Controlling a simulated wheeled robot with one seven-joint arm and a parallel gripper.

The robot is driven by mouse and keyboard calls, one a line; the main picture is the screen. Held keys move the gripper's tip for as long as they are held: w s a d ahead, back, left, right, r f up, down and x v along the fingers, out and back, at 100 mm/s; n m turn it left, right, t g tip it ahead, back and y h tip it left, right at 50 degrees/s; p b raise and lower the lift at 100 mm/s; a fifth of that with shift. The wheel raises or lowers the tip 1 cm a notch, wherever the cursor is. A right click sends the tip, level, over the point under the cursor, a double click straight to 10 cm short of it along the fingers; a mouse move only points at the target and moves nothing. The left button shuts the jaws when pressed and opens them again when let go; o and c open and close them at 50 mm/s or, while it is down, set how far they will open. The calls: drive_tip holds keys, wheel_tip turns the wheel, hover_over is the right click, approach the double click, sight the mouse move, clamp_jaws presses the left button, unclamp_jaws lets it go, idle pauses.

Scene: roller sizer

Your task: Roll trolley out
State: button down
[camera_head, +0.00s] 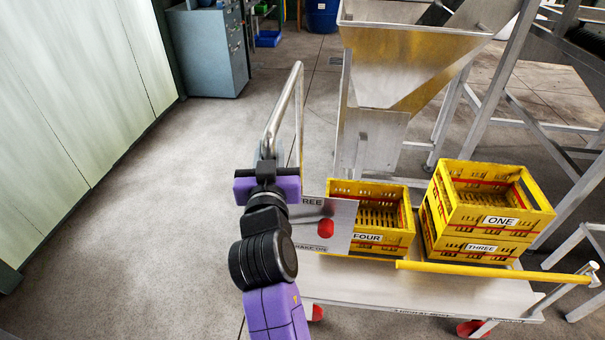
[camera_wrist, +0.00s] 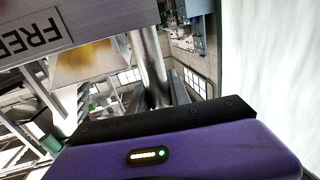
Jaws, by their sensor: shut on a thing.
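The trolley (camera_head: 385,286) is a flat metal platform on red wheels, with an upright tubular push handle (camera_head: 283,105) at its left end. My gripper (camera_head: 268,165) is shut on the handle's tube, which also shows between the fingers in the wrist view (camera_wrist: 148,65). A sign plate (camera_head: 338,222) with a red spot hangs beside the handle; part of its lettering is hidden by my arm. On the platform stand a yellow crate labelled FOUR (camera_head: 402,243) and a stack with crate ONE (camera_head: 486,224) on top of crate THREE (camera_head: 478,250).
A metal hopper (camera_head: 375,75) stands just behind the trolley, with machine legs (camera_head: 490,85) to the right. A yellow bar (camera_head: 465,268) runs along the trolley's near side. Open floor (camera_head: 170,210) lies left, bounded by a pale wall (camera_head: 75,95) and a grey cabinet (camera_head: 205,50).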

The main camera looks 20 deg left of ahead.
drive_tip(key=s+a+b, duration=0.2)
drive_tip(key=a+b, duration=0.3)
drive_tip(key=a, duration=0.3)
drive_tip(key=s+a+b, duration=0.3)
drive_tip(key=a+b, duration=0.3)
drive_tip(key=a, duration=0.2)
drive_tip(key=shift+a, duration=0.15)
drive_tip(key=shift+w, duration=0.1)
drive_tip(key=c, duration=1.2)
unclamp_jaws()
drive_tip(key=p+v, duration=0.2)
drive_tip(key=v, duration=0.5)
drive_tip(key=shift+s+d, duration=0.25)
drive_tip(key=shift+s, duration=0.1)
